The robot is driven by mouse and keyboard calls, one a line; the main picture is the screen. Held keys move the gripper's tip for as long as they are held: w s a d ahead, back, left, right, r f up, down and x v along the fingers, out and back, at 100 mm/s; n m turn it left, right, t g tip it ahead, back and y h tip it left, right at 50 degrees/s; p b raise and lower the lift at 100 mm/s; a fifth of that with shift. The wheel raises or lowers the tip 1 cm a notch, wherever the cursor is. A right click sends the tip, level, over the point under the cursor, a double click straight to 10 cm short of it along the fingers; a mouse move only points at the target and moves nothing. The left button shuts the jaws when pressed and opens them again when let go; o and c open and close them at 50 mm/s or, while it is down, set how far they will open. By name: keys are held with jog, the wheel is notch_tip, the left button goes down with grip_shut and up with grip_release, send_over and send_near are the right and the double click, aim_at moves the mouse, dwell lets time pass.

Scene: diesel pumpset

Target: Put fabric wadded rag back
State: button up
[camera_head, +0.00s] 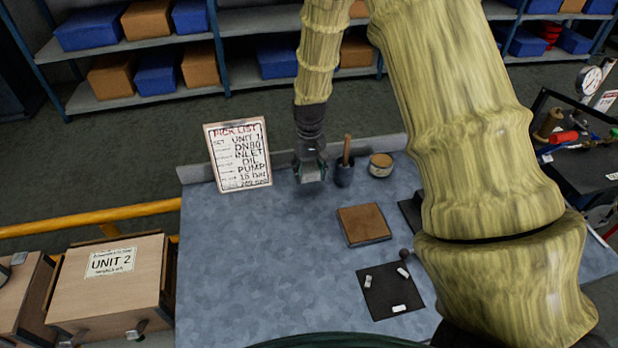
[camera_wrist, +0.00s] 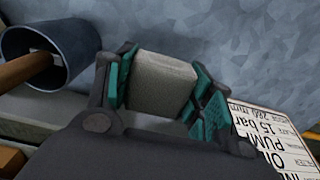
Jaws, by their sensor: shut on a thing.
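My gripper (camera_head: 311,174) is above the far edge of the blue-grey bench top, between the pick list sign and a dark cup. In the wrist view its teal-padded fingers are shut on a pale grey, block-shaped wad (camera_wrist: 160,83), which looks like the fabric rag. The rag appears held clear of the bench, though the exact height is hard to tell. In the head view the rag is mostly hidden by the gripper.
The dark cup (camera_head: 344,176) with a wooden handle stands just right of my gripper. A round tin (camera_head: 381,165), a brown pad (camera_head: 363,224) and a black mat (camera_head: 391,291) lie farther right. The pick list sign (camera_head: 238,155) stands left. The bench's left part (camera_head: 240,260) is clear.

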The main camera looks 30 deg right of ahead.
aim_at(309, 186)
jog(key=shift+f+p, duration=0.65)
jog(key=shift+f, duration=1.1)
jog(key=shift+f, duration=0.1)
jog(key=o, duration=1.3)
jog(key=shift+o, duration=0.2)
jog(key=shift+r+b, duration=1.5)
jog(key=shift+r, duration=4.6)
